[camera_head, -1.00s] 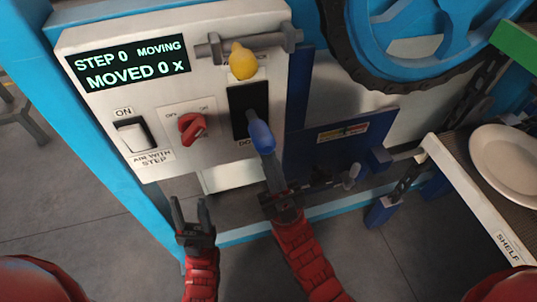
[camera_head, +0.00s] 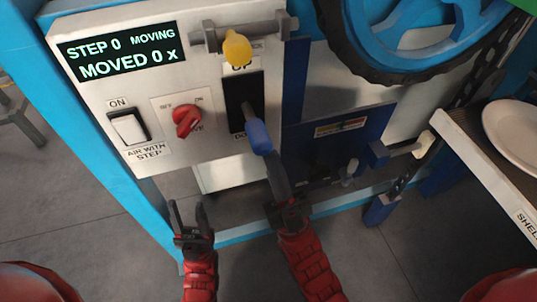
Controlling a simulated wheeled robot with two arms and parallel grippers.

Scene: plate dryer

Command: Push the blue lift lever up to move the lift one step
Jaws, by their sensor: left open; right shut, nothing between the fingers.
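The blue lift lever (camera_head: 260,137) sticks out of a black slot (camera_head: 236,88) on the grey control panel (camera_head: 200,75). The slot has UP at its top and a partly hidden DOWN label at its bottom. The lever tilts down, its knob at the slot's lower end. My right gripper (camera_head: 272,160) is shut and empty, its fingertips right below the knob; I cannot tell whether they touch it. My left gripper (camera_head: 188,213) is open and empty, pointing up below the panel. The display (camera_head: 120,52) reads STEP 0 MOVING, MOVED 0 x.
A yellow knob (camera_head: 237,48) on a grey bar is above the slot. A red rotary switch (camera_head: 186,120) and a white rocker switch (camera_head: 130,127) are left of it. A blue wheel (camera_head: 370,45) is at the upper right. A shelf (camera_head: 475,155) with a white plate (camera_head: 518,130) is at the right.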

